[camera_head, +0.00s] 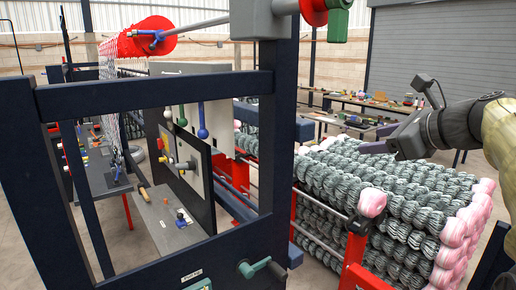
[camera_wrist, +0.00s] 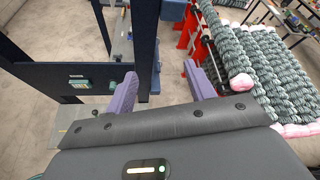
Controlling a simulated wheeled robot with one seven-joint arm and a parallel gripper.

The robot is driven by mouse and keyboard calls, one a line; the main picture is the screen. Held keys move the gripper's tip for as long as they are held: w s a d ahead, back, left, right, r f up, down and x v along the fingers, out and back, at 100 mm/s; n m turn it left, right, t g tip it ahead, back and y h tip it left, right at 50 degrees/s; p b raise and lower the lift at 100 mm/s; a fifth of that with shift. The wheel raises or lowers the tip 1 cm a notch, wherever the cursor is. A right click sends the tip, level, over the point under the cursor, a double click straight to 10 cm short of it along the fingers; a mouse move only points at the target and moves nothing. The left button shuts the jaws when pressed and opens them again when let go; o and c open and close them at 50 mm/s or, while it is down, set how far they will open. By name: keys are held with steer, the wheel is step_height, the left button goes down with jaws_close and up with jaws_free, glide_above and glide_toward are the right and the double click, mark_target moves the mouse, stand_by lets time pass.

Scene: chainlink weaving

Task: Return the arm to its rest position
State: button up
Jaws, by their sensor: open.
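My gripper (camera_head: 374,147) is at the right of the head view, held in the air in front of the stacked grey-green coils (camera_head: 345,165). My arm reaches in from the right edge. In the wrist view my gripper (camera_wrist: 160,70) shows two purple fingers spread apart with nothing between them. The fingers point towards the dark blue machine frame (camera_wrist: 60,75) and the red stand (camera_wrist: 192,33). The gripper appears clear of the coils, though the exact gap cannot be told.
Pink-ended coils (camera_head: 455,232) fill the lower right. Workbenches (camera_head: 365,103) with small items stand behind. Bare floor (camera_wrist: 35,35) shows beyond the frame.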

steer(key=s+a+f+n+g+h+b, duration=0.1)
steer(key=a+f+n+g+h+b, duration=0.2)
steer(key=f, duration=1)
steer(key=s+a+f+n+g, duration=0.2)
steer(key=f+n, duration=0.4)
steer(key=f, duration=0.7)
steer(key=s+a+f+n+g+h+b, duration=0.1)
steer(key=s+a+f+n+g+b, duration=0.1)
steer(key=s+f+n, duration=0.4)
steer(key=s+a+f+n+g+h+b, duration=0.2)
steer(key=s+f+n, duration=0.5)
steer(key=f+n, duration=0.4)
step_height(320, 180, down, 5)
steer(key=shift+s+a, duration=0.15)
steer(key=shift+a, duration=0.35)
